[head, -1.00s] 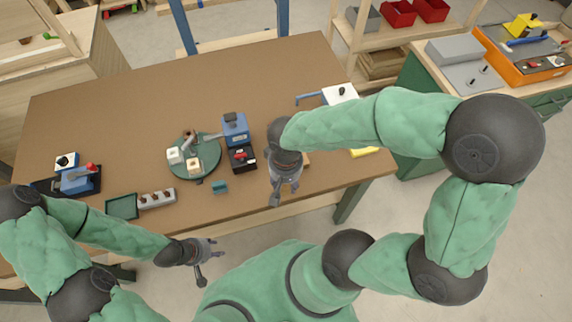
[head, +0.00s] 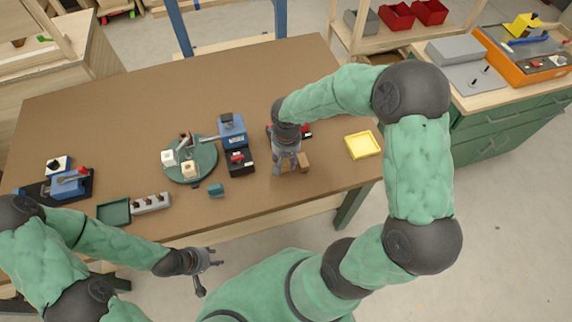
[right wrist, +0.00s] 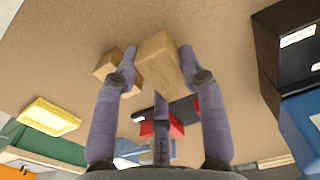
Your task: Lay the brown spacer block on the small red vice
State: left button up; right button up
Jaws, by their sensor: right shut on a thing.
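My right gripper (head: 286,167) is over the front right part of the table. In the right wrist view my right gripper (right wrist: 160,55) is shut on a brown wooden block (right wrist: 163,65), the spacer block. In the head view that block is mostly hidden by the gripper. A second brown block (right wrist: 112,68) lies beside it; a brown block (head: 304,162) also shows right of the gripper in the head view. The small red vice (head: 306,130) is partly hidden behind my right wrist; its red part (right wrist: 162,128) shows between the fingers. My left gripper (head: 208,274) is open and empty off the table's front edge.
A yellow tray (head: 363,145) is at right. A teal block (head: 215,190) is near the front edge. The table's back is clear.

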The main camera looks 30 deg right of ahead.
aim_at(286, 165)
jog(key=shift+f+b, duration=0.3)
jog(key=shift+f, duration=1.15)
jog(key=shift+f, duration=0.1)
jog(key=shift+f, duration=0.1)
jog(key=o, duration=1.1)
jog(key=shift+o, duration=0.2)
jog(key=shift+r, duration=0.4)
notch_tip(286, 165, up, 12)
jog(key=p, duration=0.3)
jog(key=shift+f, duration=0.2)
